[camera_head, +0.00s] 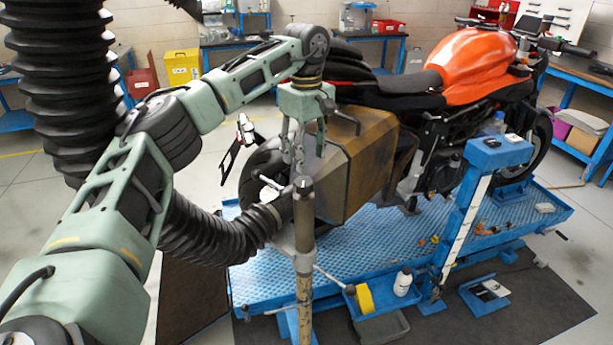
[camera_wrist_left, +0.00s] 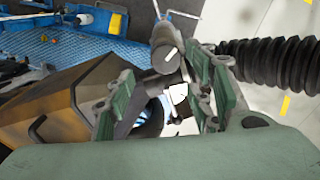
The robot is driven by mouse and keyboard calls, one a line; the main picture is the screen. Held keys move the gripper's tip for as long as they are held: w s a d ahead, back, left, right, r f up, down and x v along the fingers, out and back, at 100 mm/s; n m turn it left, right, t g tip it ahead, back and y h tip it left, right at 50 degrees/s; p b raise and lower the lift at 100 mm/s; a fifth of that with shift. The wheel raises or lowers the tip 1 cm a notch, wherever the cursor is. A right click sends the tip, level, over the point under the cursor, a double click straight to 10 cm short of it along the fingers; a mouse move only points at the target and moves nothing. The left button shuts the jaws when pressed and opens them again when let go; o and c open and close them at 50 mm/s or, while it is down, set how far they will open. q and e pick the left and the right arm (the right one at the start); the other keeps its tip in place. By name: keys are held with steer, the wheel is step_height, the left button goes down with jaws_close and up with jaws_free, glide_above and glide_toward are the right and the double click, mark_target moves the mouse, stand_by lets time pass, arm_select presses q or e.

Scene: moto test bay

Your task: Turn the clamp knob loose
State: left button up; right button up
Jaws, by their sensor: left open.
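A metal stand post (camera_head: 305,215) rises in front of the motorcycle's rear and carries the end of a black corrugated hose (camera_head: 215,235). A thin rod handle (camera_head: 335,280) sticks out from the post's lower part. I cannot tell for sure which part is the clamp knob; small metal parts near the post top are partly hidden. My left gripper (camera_head: 292,150) points down above and just left of the post top, open and empty. In the left wrist view, the post top (camera_wrist_left: 166,58) shows beyond the open fingers (camera_wrist_left: 165,98), apart from them. My right gripper is not in view.
An orange motorcycle (camera_head: 470,65) with a brown side case (camera_head: 365,165) stands on a blue lift (camera_head: 380,245), close right of my gripper. A blue post (camera_head: 470,210), a bottle (camera_head: 402,282) and yellow tape (camera_head: 364,298) are right of the stand.

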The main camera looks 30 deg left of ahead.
mark_target(306, 180)
arm_select(q)
steer(key=shift+s+a, duration=0.15)
steer(key=shift+a, duration=0.15)
step_height(306, 180, down, 6)
steer(key=shift+f+p, duration=0.1)
steer(key=shift+p, duration=1.15)
steer(key=shift+d+f, duration=0.1)
steer(key=shift+f, duration=0.55)
steer(key=shift+r, duration=0.1)
steer(key=c, duration=1)
